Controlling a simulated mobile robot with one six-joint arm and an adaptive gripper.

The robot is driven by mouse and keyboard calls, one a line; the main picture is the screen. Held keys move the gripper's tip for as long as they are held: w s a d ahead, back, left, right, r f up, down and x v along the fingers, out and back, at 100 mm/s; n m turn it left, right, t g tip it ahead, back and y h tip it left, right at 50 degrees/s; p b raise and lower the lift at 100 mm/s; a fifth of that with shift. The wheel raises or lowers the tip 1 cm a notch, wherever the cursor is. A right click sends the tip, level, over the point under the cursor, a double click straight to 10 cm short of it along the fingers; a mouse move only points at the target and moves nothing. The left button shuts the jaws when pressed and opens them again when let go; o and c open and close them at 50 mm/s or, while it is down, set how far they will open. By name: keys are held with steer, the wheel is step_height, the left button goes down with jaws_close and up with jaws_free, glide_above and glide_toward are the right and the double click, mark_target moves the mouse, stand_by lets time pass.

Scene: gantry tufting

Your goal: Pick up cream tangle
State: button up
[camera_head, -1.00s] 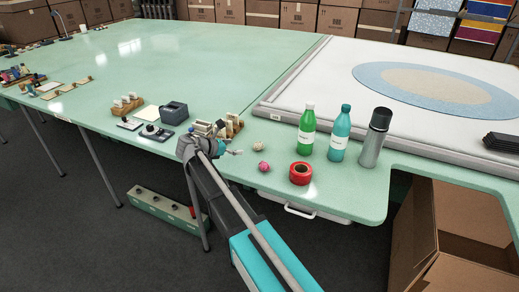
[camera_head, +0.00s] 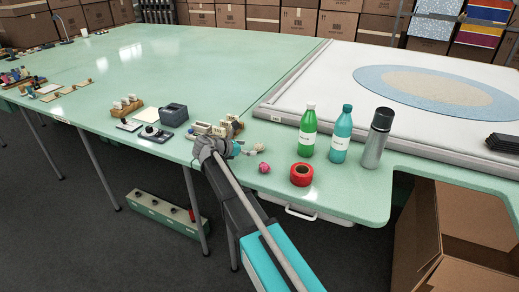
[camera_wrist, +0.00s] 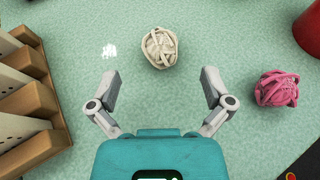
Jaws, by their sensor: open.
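The cream tangle (camera_wrist: 160,47) is a small ball of cream yarn on the green table. In the wrist view it lies at the top middle, a little beyond my gripper (camera_wrist: 160,90), which is open and empty. The tangle lies roughly between the lines of the two fingers and touches neither. In the head view my gripper (camera_head: 247,150) is over the table's front part, and the cream tangle (camera_head: 258,147) is partly hidden by it. A pink tangle (camera_wrist: 276,88) lies to the right, also seen in the head view (camera_head: 264,168).
A red tape roll (camera_head: 302,174) stands right of the tangles. A green bottle (camera_head: 307,131), a teal bottle (camera_head: 341,134) and a grey flask (camera_head: 376,138) stand farther right. A wooden rack (camera_wrist: 28,95) is close on the left. The table's front edge is near.

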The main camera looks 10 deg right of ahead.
mark_target(254, 148)
steer(key=shift+b+x, duration=0.75)
steer(key=shift+x, duration=1.45)
steer(key=shift+s, duration=0.15)
steer(key=c, duration=0.8)
